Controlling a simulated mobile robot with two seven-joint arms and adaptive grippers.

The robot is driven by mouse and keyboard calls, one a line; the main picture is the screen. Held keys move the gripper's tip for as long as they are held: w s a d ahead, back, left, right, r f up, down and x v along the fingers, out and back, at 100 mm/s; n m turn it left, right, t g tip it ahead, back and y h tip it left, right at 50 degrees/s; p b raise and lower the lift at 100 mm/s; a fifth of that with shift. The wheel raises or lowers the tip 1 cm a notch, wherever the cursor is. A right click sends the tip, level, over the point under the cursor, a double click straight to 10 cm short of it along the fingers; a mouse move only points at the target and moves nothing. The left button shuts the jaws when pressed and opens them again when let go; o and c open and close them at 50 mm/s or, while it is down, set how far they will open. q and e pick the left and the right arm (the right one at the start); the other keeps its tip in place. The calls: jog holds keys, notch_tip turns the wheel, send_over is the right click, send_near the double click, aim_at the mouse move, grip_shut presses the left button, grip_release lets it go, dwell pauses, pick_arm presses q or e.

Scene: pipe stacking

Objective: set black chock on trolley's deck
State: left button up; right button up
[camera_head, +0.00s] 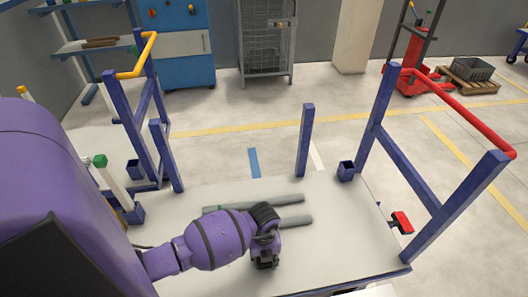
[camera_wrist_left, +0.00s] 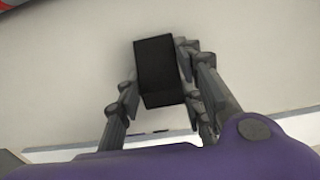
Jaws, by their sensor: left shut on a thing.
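The black chock (camera_wrist_left: 158,72) is a dark block between the fingers of my left gripper in the left wrist view. My left gripper (camera_head: 265,256) is shut on it, low over the front part of the trolley's pale deck (camera_head: 345,235) in the head view. In the head view the chock is hard to tell from the dark fingers. I cannot tell whether it touches the deck. My right gripper is in neither view.
Two grey pipes (camera_head: 296,220) lie on the deck just behind my left gripper. Blue posts (camera_head: 304,140) and a red-topped end frame (camera_head: 455,110) edge the deck. The deck's right part is clear.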

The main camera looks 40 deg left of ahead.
pick_arm(q)
jog(key=shift+f, duration=0.15)
jog(key=o, duration=0.7)
jog(key=shift+f, duration=0.15)
jog(key=o, duration=0.5)
